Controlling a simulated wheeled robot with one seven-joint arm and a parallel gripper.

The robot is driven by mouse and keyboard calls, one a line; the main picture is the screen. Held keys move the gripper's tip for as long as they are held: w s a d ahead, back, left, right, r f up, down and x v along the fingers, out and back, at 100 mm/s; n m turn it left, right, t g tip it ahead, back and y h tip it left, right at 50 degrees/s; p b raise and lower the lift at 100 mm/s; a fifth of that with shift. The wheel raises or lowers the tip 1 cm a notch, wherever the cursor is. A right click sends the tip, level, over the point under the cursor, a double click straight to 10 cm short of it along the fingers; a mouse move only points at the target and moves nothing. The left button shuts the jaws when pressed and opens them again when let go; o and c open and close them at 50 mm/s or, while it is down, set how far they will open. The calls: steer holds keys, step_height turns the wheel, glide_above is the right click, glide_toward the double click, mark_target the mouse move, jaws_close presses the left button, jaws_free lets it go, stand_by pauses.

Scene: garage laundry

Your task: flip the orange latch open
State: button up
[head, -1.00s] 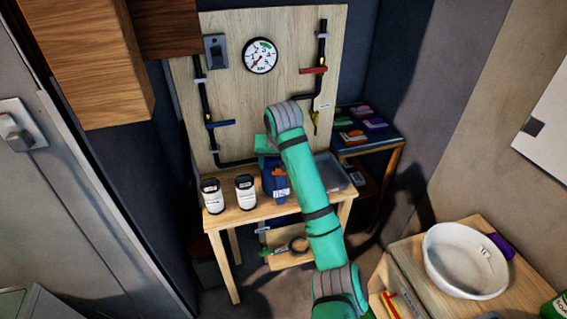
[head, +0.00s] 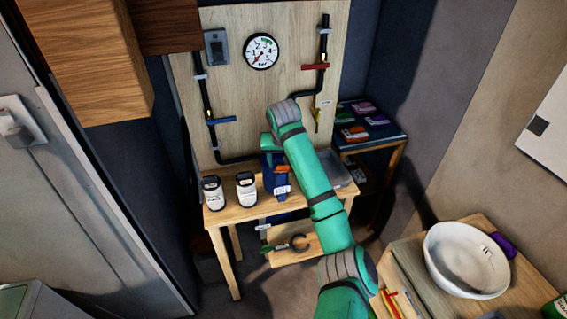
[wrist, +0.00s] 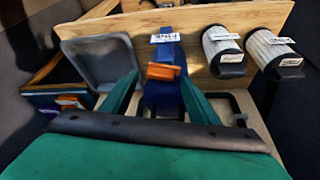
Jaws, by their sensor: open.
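The blue box (head: 268,182) also shows on the small wooden table in the head view, partly behind my arm. My gripper (wrist: 158,84) is open and empty. Its two green fingers reach toward the box, one on each side of the latch in the picture. I cannot tell whether either finger touches it.
Two white jars with dark lids (head: 229,190) stand beside the box on the table (head: 228,212). A grey tray (wrist: 100,60) is on its other side. A basin (head: 466,259) stands at lower right.

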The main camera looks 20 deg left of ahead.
steer(key=shift+w+f, duration=0.35)
steer(key=shift+f, duration=0.2)
steer(key=shift+s+a, duration=0.15)
steer(key=shift+a, duration=0.05)
steer(key=shift+d, duration=0.15)
steer(key=c, duration=1.1)
steer(key=shift+o, duration=0.3)
steer(key=shift+w+d+n+y, duration=0.1)
steer(key=shift+n+y, duration=0.2)
steer(key=shift+n, duration=0.5)
steer(key=shift+w+d+n+y, duration=0.1)
steer(key=shift+n+y, duration=0.2)
steer(key=shift+n, duration=0.5)
steer(key=shift+a+g, duration=0.1)
steer(key=shift+g, duration=0.2)
steer(key=o, duration=1)
steer(key=shift+o, duration=0.2)
